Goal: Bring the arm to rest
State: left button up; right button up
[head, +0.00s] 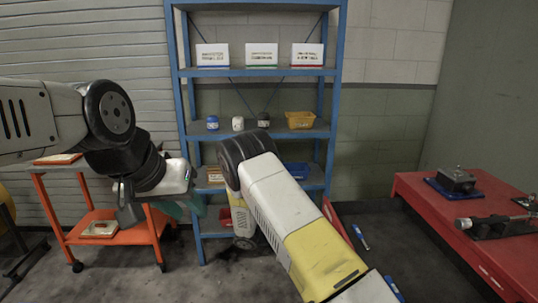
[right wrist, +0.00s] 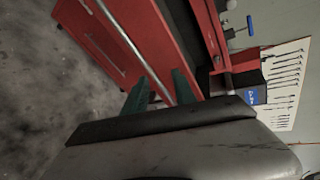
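My left arm comes in from the left in the head view, bent at a black joint. My left gripper (head: 185,206) hangs in front of the orange cart and the blue shelf. Its teal fingers are small and partly hidden, so I cannot tell whether it is open or shut. My right arm, white and yellow, crosses the lower middle of the head view, and its gripper is not visible there. In the right wrist view, my right gripper (right wrist: 161,92) has two teal fingers apart with nothing between them. The red bench lies beyond them.
A blue shelf (head: 184,97) stands at the back with white boxes, small jars and a yellow bin (head: 300,120). An orange cart (head: 110,235) is at left. A red bench (head: 425,190) with metal fixtures is at right. Tools lie on the floor near the middle right.

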jog(key=s+a+r+m+t+y, duration=0.1)
jog(key=s+r+m+y, duration=0.4)
jog(key=r+m, duration=0.5)
jog(key=s+a+r+m+t+y, duration=0.1)
jog(key=s+r+m+t+y, duration=0.3)
jog(key=s+r+m, duration=0.4)
jog(key=s+a+r+m+t+y, duration=0.1)
jog(key=s+r+m+y, duration=0.5)
jog(key=r+m, duration=0.7)
notch_tip(320, 180, up, 3)
jog(key=shift+s+r+t+y, duration=0.1)
jog(key=shift+s+t+y, duration=0.3)
jog(key=shift+t, duration=0.3)
